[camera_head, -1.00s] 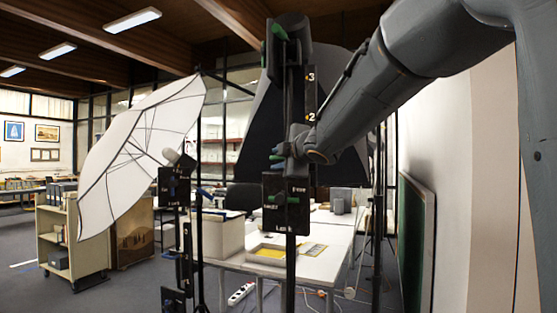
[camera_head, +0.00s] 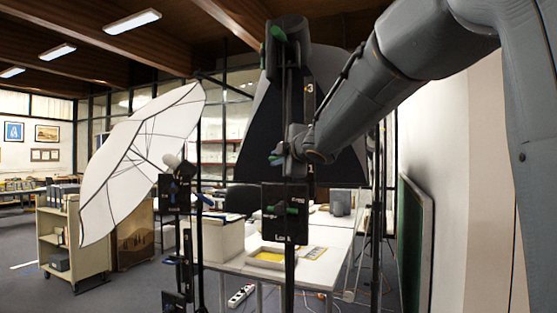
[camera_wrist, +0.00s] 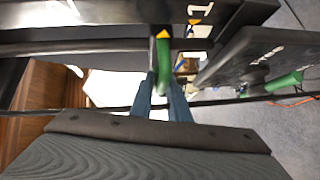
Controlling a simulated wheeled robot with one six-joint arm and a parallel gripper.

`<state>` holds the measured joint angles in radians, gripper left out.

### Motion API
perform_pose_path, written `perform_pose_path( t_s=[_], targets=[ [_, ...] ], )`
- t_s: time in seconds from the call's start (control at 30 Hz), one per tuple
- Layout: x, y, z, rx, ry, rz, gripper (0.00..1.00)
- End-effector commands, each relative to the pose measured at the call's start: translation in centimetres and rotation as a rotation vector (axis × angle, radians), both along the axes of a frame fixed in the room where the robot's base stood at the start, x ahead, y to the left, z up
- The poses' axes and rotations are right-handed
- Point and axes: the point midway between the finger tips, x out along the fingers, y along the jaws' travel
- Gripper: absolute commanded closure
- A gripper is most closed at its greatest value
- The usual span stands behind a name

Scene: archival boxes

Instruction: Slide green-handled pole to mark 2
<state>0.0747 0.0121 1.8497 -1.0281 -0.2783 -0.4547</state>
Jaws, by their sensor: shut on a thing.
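The black upright with the green handles stands in the middle of the head view, with a number strip beside it showing mark 3 (camera_head: 309,88) and mark 1 (camera_head: 311,168). Mark 2 is hidden behind my wrist. My gripper (camera_head: 284,153) is at the slider on this pole. In the wrist view my blue fingers (camera_wrist: 163,78) are shut on the slider's green handle (camera_wrist: 162,57). A yellow pointer (camera_wrist: 163,34) sits beside the handle, a little above mark 1 (camera_wrist: 205,11). Below is a black plate (camera_head: 285,228) marked Free and Lock, with a green lever (camera_head: 284,209).
A second stand with a blue-handled plate (camera_head: 173,194) is close on the left, before a white umbrella (camera_head: 140,160). A white table (camera_head: 318,272) with boxes lies behind. A wall and green board (camera_head: 415,240) are at the right.

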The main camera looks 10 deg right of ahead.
Motion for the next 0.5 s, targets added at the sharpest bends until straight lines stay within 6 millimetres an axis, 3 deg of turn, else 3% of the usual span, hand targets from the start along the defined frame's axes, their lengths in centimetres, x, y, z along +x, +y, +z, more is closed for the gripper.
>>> perform_pose_path(
  t_s=[0.03, 0.5],
  targets=[
    [-0.1, 0.0, 1.2, -0.001, -0.002, 0.001, 1.00],
    [-0.1, 0.1, 6.6, -0.001, -0.004, 0.003, 1.00]
  ],
)
